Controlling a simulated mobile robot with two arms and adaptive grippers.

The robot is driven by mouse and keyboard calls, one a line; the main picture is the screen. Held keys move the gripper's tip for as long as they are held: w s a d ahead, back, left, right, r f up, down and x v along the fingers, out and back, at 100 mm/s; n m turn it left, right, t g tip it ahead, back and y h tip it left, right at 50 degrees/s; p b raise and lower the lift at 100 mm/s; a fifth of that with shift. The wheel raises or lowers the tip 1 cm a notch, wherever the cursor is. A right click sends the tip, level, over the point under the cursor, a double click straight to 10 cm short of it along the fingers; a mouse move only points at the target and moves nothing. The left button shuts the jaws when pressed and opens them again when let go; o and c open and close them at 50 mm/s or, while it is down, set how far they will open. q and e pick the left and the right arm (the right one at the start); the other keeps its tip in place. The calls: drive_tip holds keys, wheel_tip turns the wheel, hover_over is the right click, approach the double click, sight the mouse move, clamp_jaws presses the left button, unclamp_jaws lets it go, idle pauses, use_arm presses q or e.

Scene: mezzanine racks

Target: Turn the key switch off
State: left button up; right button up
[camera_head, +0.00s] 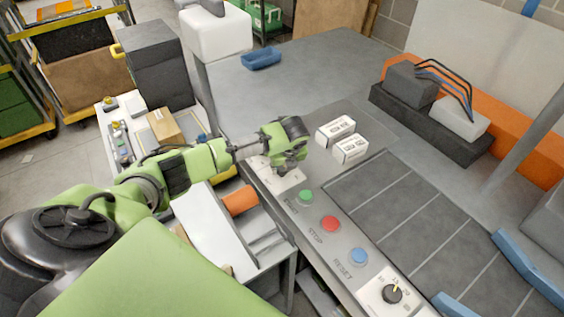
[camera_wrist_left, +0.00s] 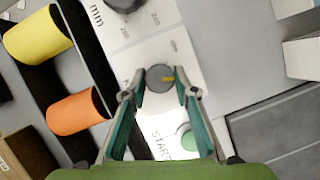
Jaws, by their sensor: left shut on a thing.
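In the head view the left gripper (camera_head: 287,168) reaches down over the white plate (camera_head: 284,182) at the left end of the panel and hides the knob there. The print beside the knob is too small to read surely. My right gripper is not in view.
Green START (camera_head: 305,196), red STOP (camera_head: 330,223) and blue RESET (camera_head: 358,256) buttons line the panel, with a black rotary selector (camera_head: 392,294) beyond. Two white boxes (camera_head: 343,138) stand behind the gripper. An orange cylinder (camera_head: 240,200) lies left of the panel.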

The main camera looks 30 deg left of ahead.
use_arm(q)
drive_tip(key=shift+w+r+n+g+p, duration=0.15)
drive_tip(key=shift+n+g+p, duration=0.2)
drive_tip(key=shift+n, duration=0.65)
drive_tip(key=shift+d+n+y, duration=0.1)
drive_tip(key=shift+n+y, duration=0.3)
drive_tip(key=shift+n, duration=0.5)
drive_tip(key=n+g, duration=0.1)
drive_tip(key=n, duration=0.1)
drive_tip(key=shift+n+g, duration=0.25)
drive_tip(key=shift+n, duration=0.15)
drive_tip(key=n, duration=0.1)
drive_tip(key=n+g+b, duration=0.1)
drive_tip(key=shift+w+f+n, duration=0.15)
drive_tip(key=shift+f+n, duration=0.1)
drive_tip(key=shift+n, duration=0.05)
drive_tip(key=shift+r+n+g+b, duration=0.1)
drive_tip(key=shift+n+g+b, duration=0.6)
drive_tip(key=shift+n+b, duration=0.8)
drive_tip(key=shift+n, duration=0.4)
drive_tip(key=o, duration=1.1)
drive_tip(key=shift+r, duration=0.1)
